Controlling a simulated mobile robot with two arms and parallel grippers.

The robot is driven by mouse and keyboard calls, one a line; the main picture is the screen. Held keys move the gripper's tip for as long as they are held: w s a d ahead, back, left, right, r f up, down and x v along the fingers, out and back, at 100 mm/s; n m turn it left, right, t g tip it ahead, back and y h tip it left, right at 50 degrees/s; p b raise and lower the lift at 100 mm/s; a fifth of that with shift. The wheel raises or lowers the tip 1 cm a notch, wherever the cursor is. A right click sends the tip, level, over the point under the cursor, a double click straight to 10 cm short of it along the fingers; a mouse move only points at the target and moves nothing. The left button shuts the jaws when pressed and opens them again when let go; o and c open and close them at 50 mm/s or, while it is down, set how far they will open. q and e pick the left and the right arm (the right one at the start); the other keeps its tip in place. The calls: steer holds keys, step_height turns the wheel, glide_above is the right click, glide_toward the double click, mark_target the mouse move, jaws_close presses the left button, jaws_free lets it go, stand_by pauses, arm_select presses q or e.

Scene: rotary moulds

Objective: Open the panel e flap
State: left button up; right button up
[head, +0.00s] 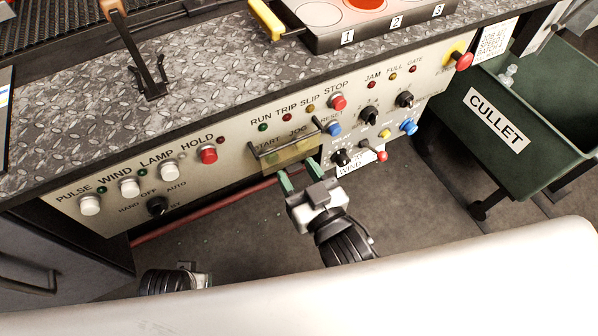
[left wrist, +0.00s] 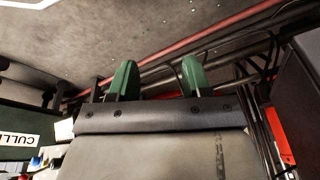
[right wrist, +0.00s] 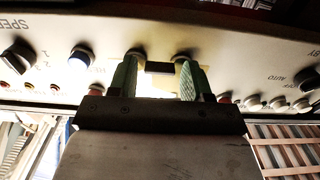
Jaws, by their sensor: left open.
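The flap (head: 291,153) is a yellowish see-through cover on the control panel, over the START and JOG labels, with a dark bar along its top. It looks closed. My right gripper (head: 298,177) is just below and in front of its lower edge, fingers pointing at the panel. In the right wrist view the green fingers (right wrist: 158,75) are apart, with a small dark block (right wrist: 160,67) showing between them; I see no grip on it. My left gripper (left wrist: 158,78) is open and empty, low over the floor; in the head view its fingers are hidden.
The control panel (head: 235,135) carries several buttons and knobs, including a red one (head: 208,155) left of the flap and a blue one (head: 334,128) to its right. A green CULLET bin (head: 545,110) stands at right. A red pipe (head: 190,221) runs below the panel.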

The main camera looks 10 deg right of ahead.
jaws_close()
